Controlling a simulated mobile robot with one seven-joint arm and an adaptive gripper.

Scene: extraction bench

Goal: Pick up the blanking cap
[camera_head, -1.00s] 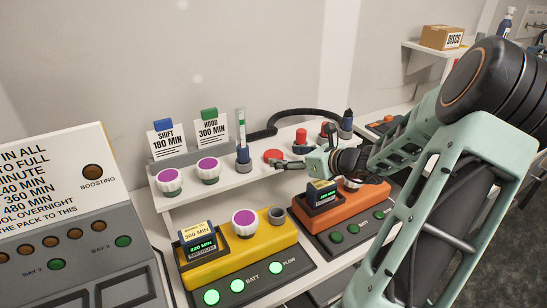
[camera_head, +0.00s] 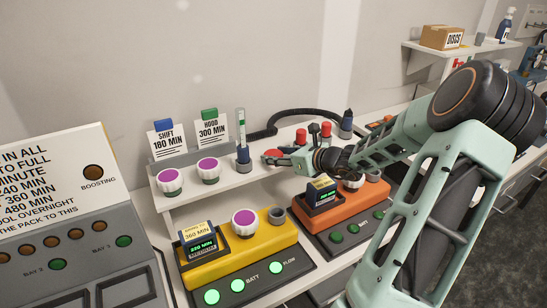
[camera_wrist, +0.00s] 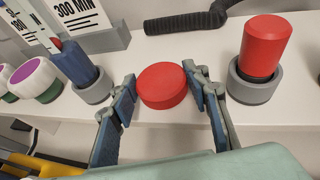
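The blanking cap looks to be the low, round red cap (camera_wrist: 162,86) standing on the white shelf. In the head view, the cap (camera_head: 272,153) is partly hidden by my gripper. My gripper (camera_wrist: 160,90) is open, with one blue-padded finger on the left of the cap and one on the right. A small gap shows between the cap and the left finger. The right finger is very close to the cap, and I cannot tell whether it touches. In the head view, my gripper (camera_head: 274,158) is low at the shelf.
A taller red plug stands in a grey socket (camera_wrist: 255,85) right of the cap. A blue-topped tube holder (camera_wrist: 80,68) stands left. Purple-topped knobs (camera_head: 208,168) are further left. A black hose (camera_wrist: 188,20) lies behind. Yellow (camera_head: 240,250) and orange (camera_head: 340,208) units stand below in front.

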